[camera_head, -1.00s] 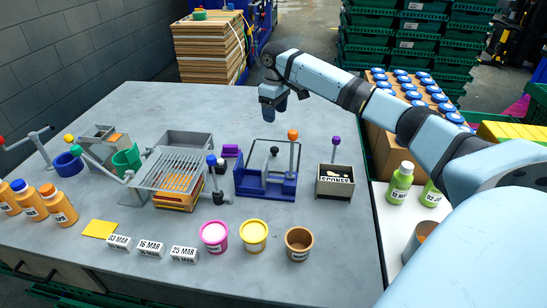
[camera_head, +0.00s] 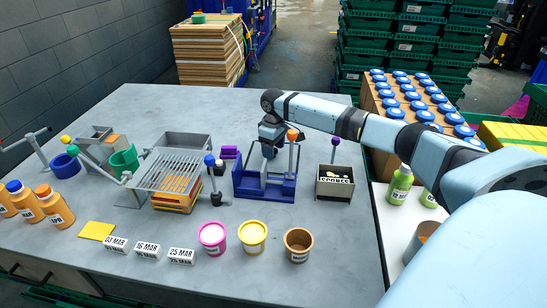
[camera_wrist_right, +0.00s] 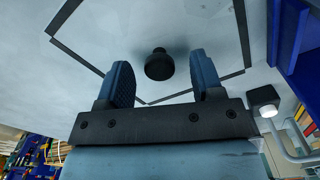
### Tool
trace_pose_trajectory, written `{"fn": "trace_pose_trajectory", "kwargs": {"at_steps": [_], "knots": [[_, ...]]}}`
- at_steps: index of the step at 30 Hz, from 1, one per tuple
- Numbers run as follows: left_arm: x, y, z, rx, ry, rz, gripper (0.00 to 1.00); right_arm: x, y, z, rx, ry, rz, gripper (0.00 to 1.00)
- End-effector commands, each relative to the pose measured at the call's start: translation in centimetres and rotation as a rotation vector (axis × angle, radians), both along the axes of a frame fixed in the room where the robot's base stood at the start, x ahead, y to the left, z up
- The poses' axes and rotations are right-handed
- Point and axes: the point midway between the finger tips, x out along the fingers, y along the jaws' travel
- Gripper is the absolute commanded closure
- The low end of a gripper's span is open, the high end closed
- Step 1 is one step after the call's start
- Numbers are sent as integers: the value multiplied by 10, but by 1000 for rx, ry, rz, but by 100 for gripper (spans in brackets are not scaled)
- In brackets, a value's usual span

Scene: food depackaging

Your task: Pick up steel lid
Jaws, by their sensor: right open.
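The steel lid shows in the right wrist view as a flat grey plate (camera_wrist_right: 105,45) with a dark edge and a round black knob (camera_wrist_right: 159,64). In the head view it lies at the blue frame (camera_head: 262,190), mostly hidden behind my arm and the frame. My right gripper (camera_head: 267,150) is over the frame, pointing down. In the right wrist view its two fingers (camera_wrist_right: 160,60) are open, one on each side of the knob, with gaps between. I cannot tell exactly how far the fingertips are from the plate. My left gripper is not in view.
An orange-tipped lever (camera_head: 292,136) stands at the frame's right, close to my gripper. A cookies box (camera_head: 334,186) is further right. A wire rack (camera_head: 172,170) is to the left. Pink (camera_head: 212,238), yellow (camera_head: 253,237) and brown (camera_head: 298,244) tubs stand in front.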

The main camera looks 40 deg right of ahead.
Motion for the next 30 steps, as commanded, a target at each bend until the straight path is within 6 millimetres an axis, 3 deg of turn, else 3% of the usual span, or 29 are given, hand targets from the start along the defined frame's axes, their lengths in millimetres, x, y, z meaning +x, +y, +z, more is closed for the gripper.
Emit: {"fn": "trace_pose_trajectory", "kwargs": {"at_steps": [3,11,19,30], "knots": [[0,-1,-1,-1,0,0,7,0,0,-12,0,0,0,39],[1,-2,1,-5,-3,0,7,0,0,-15,-1,-1,0,39],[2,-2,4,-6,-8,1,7,0,0,-15,-1,-1,0,98],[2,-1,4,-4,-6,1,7,1,0,-4,0,-3,0,100]]}}
